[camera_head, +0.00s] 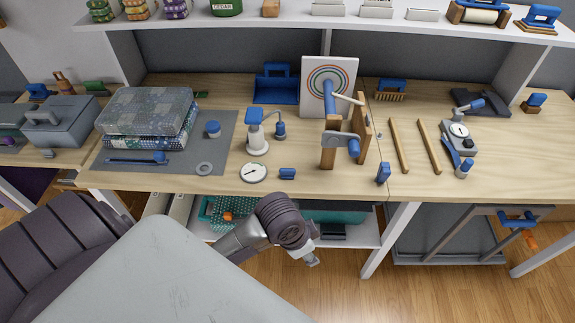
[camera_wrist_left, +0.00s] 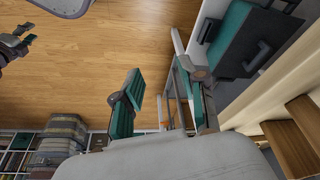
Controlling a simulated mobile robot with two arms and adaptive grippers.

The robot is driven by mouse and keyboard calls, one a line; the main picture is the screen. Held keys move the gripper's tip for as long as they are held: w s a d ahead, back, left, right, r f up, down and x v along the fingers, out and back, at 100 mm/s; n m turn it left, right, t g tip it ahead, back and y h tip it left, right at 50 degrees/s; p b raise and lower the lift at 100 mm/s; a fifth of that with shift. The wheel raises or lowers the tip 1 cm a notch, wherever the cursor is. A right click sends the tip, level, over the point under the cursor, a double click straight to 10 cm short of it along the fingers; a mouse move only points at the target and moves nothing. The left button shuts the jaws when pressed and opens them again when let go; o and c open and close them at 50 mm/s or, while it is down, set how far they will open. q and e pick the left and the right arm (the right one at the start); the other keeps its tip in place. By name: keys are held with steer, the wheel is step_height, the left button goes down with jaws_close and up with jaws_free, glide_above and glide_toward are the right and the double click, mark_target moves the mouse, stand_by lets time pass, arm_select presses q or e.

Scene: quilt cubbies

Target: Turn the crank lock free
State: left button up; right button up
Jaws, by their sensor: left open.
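A wooden stand (camera_head: 328,157) on the bench carries a grey crank plate with a blue knob (camera_head: 354,147) and a light wooden bar above. A second blue handle with an orange part (camera_head: 520,222) sits on a metal frame under the bench at the right. I cannot tell which is the crank lock. My left gripper (camera_head: 312,260) hangs below the bench's front edge, apart from both. In the left wrist view its teal-padded fingers (camera_wrist_left: 160,102) are apart, with nothing between them. What seems to be my right gripper (camera_wrist_left: 14,46) shows at the upper left there.
A white-edged shelf under the bench holds a teal bin (camera_head: 335,214). Folded quilts (camera_head: 145,112), a dial (camera_head: 253,172) and two wooden strips (camera_head: 398,146) lie on the bench. A white leg (camera_head: 390,240) stands right of my gripper. Open wooden floor (camera_head: 345,285) lies in front.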

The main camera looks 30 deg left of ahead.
arm_select(q)
steer(key=w+a+r+m+g, duration=0.1)
steer(key=w+a+r+m, duration=0.15)
steer(key=w, duration=0.35)
steer(key=m+g+y, duration=0.2)
glide_toward(287, 169)
step_height(287, 169, down, 9)
steer(key=shift+d+p, duration=0.15)
steer(key=shift+p, duration=0.35)
steer(key=shift+c, duration=0.4)
jaws_close()
